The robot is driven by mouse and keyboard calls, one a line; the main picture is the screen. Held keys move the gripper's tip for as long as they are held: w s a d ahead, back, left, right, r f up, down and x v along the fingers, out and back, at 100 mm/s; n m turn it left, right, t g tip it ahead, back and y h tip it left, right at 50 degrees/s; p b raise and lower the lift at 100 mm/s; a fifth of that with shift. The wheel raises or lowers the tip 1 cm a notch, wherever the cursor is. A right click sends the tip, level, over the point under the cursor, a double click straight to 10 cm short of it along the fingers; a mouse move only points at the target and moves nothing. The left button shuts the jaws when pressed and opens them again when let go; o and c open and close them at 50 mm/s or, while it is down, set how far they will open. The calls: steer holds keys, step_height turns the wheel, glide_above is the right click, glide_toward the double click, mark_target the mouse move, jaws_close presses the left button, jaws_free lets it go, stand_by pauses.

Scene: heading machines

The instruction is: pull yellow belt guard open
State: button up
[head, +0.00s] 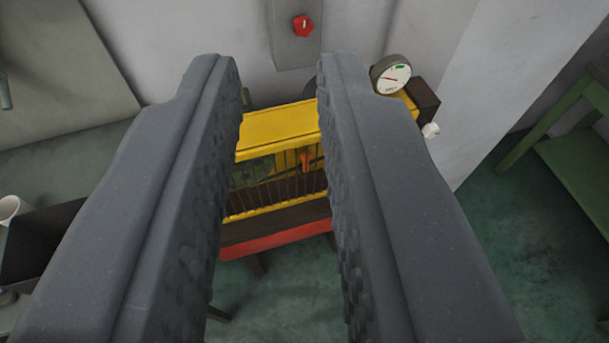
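The yellow belt guard (278,126) is in the middle of the head view, beyond my fingers. It has a solid yellow top and a barred front with dark gaps. An orange piece (307,158) shows at its front, near my right finger; I cannot tell if it is a handle. My gripper (282,85) is open, with one dark ridged finger on each side and nothing between them. The guard looks apart from the fingers and farther away.
A red strip (277,240) runs below the guard. A round gauge (391,75) stands at its right, and a red knob (302,26) is on a grey wall box. A green table (567,140) stands right. A white cup (10,209) and dark box (36,245) are left. Green floor (520,250) is clear at right.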

steer(key=w+d+f+m+t+h+b, duration=0.1)
steer(key=w+d+f, duration=0.3)
steer(key=w+f, duration=0.8)
steer(key=w+d+f+h+b, duration=0.1)
steer(key=w+d+f, duration=0.3)
steer(key=w+f, duration=0.7)
steer(key=s+d+f+m+h+b, duration=0.15)
steer(key=d+f, duration=0.35)
steer(key=f, duration=1.1)
steer(key=d+f+m+h+b, duration=0.15)
steer(key=d+f, duration=0.35)
steer(key=f, duration=1.1)
steer(key=shift+t+h, duration=0.3)
steer(key=shift+h, duration=0.1)
steer(key=shift+r+b+x, duration=0.15)
steer(key=shift+b+x, duration=0.2)
steer(key=shift+x, duration=3.15)
steer(key=shift+r+b+x, duration=0.1)
steer(key=shift+b+x, duration=0.25)
steer(key=shift+x, duration=3.15)
steer(key=shift+s, duration=0.1)
jaws_close()
